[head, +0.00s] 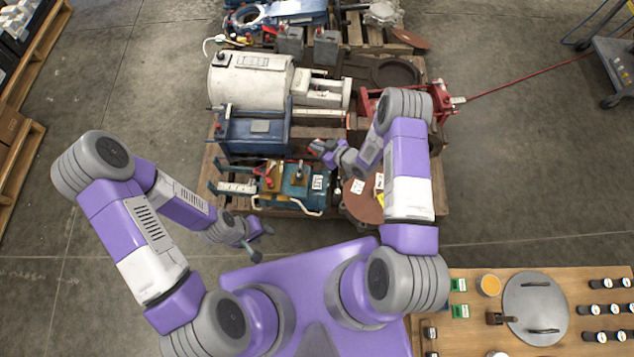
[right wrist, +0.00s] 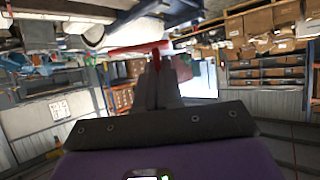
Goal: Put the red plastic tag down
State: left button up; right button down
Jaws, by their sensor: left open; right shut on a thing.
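The red plastic tag (right wrist: 135,51) is held in the fingertips of my right gripper (right wrist: 158,72) in the right wrist view. In the head view my right gripper (head: 325,149) is over the front of the loaded pallet, near the teal machine. The tag shows there only as a small red patch (head: 314,146). Whether it touches anything below cannot be told. My left gripper (head: 262,241) is open and empty, low in front of the pallet's near edge.
The pallet carries a teal machine (head: 290,186), a blue machine (head: 255,131), a white cylinder unit (head: 250,80) and a brown disc (head: 362,203). A wooden table (head: 465,338) with a grey round lid (head: 536,308) stands at lower right.

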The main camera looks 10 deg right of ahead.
jog(key=n+g+y, duration=0.1)
jog(key=n+y, duration=0.1)
send_over(319, 186)
notch_tip(319, 186, down, 10)
jog(key=f, duration=0.1)
notch_tip(319, 186, down, 6)
jog(key=b, duration=0.3)
jog(key=shift+s+a+r, duration=0.15)
jog(key=shift+r, duration=0.1)
notch_tip(319, 186, down, 4)
jog(key=shift+f+b, duration=0.2)
jog(key=shift+b, duration=0.8)
jog(key=shift+f, duration=0.1)
jog(key=shift+f, duration=0.15)
jog(key=c, duration=1.3)
grip_release()
